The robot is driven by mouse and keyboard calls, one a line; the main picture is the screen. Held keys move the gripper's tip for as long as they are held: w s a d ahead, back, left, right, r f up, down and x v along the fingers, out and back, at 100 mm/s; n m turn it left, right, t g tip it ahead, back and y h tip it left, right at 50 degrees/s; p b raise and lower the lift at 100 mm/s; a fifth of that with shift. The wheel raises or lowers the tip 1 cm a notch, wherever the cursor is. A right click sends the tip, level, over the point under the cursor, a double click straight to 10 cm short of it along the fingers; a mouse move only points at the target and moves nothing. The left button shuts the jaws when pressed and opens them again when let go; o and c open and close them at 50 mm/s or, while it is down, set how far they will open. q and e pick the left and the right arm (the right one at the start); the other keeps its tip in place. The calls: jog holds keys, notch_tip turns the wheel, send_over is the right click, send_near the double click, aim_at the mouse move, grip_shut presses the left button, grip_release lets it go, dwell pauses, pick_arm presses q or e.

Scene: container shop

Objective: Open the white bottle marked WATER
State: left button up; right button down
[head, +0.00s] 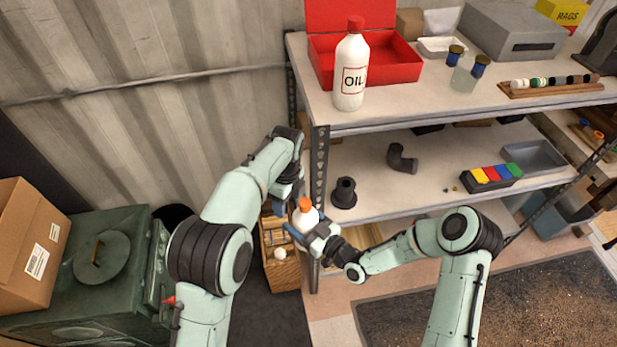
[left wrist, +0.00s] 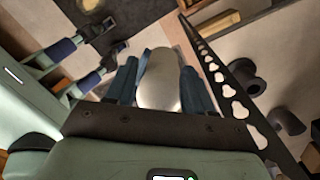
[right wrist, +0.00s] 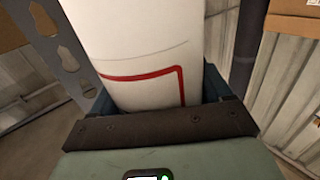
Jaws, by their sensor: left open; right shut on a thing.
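A white bottle with an orange cap (head: 305,214) is in front of the shelf post in the head view. My right gripper (head: 312,230) is shut on the bottle's body. In the right wrist view the white body (right wrist: 145,45) fills the jaws, with part of a red-bordered label; no word is readable. My left gripper (head: 287,200) is open beside and above the bottle, close to the cap. In the left wrist view a smooth whitish form (left wrist: 160,82) lies between its spread fingers; the cap is not visible there. I cannot tell whether the fingers touch the cap.
A white bottle marked OIL (head: 351,80) stands on the top shelf (head: 405,108) near a red box (head: 396,62). The perforated post (head: 319,170) is close to both grippers. Black pipe fittings (head: 344,193) sit on the middle shelf. A wooden crate (head: 283,275) stands below.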

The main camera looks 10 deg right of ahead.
aim_at(310, 202)
pick_arm(q)
jog(key=d+r+m, duration=0.1)
jog(key=d+r, duration=0.1)
jog(key=r, duration=0.1)
jog(key=s+d+r+m, duration=0.1)
jog(key=r+m, duration=0.1)
jog(key=r, duration=0.2)
jog(key=s+d+r+m, duration=0.1)
jog(key=d+r+m, duration=0.1)
jog(key=r, duration=0.2)
jog(key=shift+s+d+r+h, duration=0.2)
jog(key=shift+s+d+h, duration=0.1)
jog(key=shift+h, duration=0.1)
notch_tip(310, 202, down, 8)
jog(key=shift+d+r, duration=0.1)
jog(key=shift+r, duration=0.1)
grip_shut()
jog(key=shift+d, duration=0.1)
